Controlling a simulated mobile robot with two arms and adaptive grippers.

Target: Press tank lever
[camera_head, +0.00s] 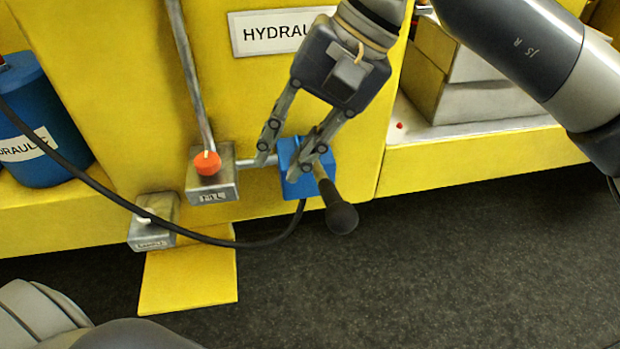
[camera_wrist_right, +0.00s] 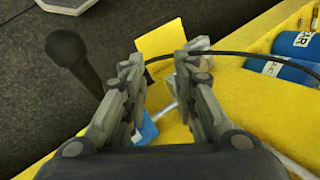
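A blue block (camera_head: 290,165) sits at the end of a short grey pipe, low on the yellow panel. A lever with a round black knob (camera_head: 341,217) slants down and right from it. Contact cannot be told. The knob is outside the fingers. My left gripper is not in view.
A black hose (camera_head: 98,188) loops from the blue block to the left, near a blue hydraulic tank (camera_head: 45,130). A grey block with a red knob (camera_head: 207,163) and a lower grey block (camera_head: 155,220) stand left of the gripper. Dark floor (camera_head: 450,260) is clear at right.

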